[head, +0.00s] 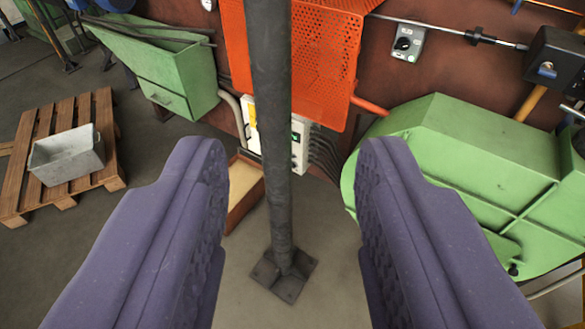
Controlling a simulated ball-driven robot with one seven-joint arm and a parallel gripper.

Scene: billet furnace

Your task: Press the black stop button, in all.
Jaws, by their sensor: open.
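My gripper (293,152) is open and empty; its two purple jaws reach up from the bottom of the head view. A small grey control box (408,42) with a round black knob or button (403,43) sits on the brown wall at the upper right. I cannot tell whether this is the stop button. The box is beyond the right jaw and apart from it. A pale switch box (301,149) with a small green part shows low on the wall, partly hidden by the dark post.
The dark post (272,120) stands between my jaws on a square foot plate (285,275). An orange perforated guard (325,60) is behind it. A green housing (470,150) fills the right. At left are a green hopper (175,70) and a pallet (30,160) with a grey bin (65,158).

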